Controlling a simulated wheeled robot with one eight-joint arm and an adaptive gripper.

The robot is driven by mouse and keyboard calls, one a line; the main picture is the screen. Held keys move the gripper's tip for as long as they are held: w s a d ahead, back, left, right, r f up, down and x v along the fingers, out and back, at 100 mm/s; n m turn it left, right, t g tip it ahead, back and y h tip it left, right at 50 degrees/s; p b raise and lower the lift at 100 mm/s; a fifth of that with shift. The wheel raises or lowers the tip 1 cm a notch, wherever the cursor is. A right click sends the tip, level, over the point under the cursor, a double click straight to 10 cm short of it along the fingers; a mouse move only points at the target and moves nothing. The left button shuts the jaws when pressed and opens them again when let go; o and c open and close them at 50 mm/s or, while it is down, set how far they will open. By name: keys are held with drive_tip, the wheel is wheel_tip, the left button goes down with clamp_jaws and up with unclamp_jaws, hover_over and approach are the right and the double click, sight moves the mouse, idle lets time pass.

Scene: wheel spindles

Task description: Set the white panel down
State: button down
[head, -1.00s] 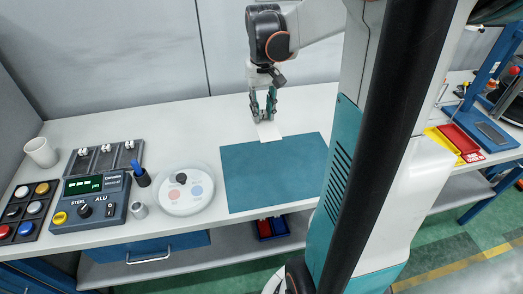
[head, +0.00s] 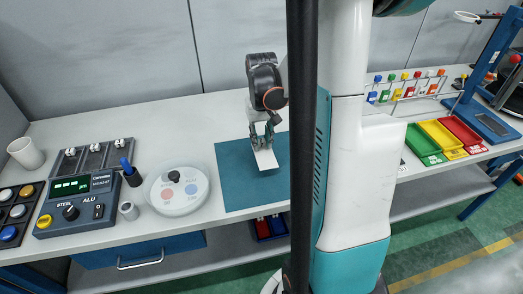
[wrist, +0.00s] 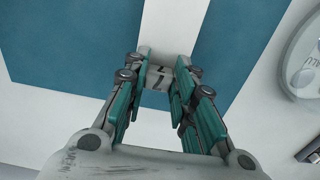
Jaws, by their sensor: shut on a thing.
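The white panel (head: 266,160) is a small flat rectangle. In the head view it hangs below my gripper (head: 262,140), tilted, in front of the blue mat (head: 238,192). My gripper's teal fingers are shut on its upper end. In the wrist view the panel (wrist: 174,25) shows as a white strip beyond my gripper (wrist: 160,78), with the blue mat (wrist: 75,45) on both sides. I cannot tell whether the panel's lower edge touches the mat.
A round white dish (head: 180,190) with coloured discs stands left of the mat. Coloured trays (head: 440,136) are at right. My column hides the mat's right part.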

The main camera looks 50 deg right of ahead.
drive_tip(key=shift+f+b, duration=0.65)
drive_tip(key=shift+f, duration=1.4)
drive_tip(key=shift+f, duration=0.1)
drive_tip(key=c, duration=1.3)
unclamp_jaws()
wheel_tip(320, 180, up, 12)
drive_tip(key=p, duration=0.4)
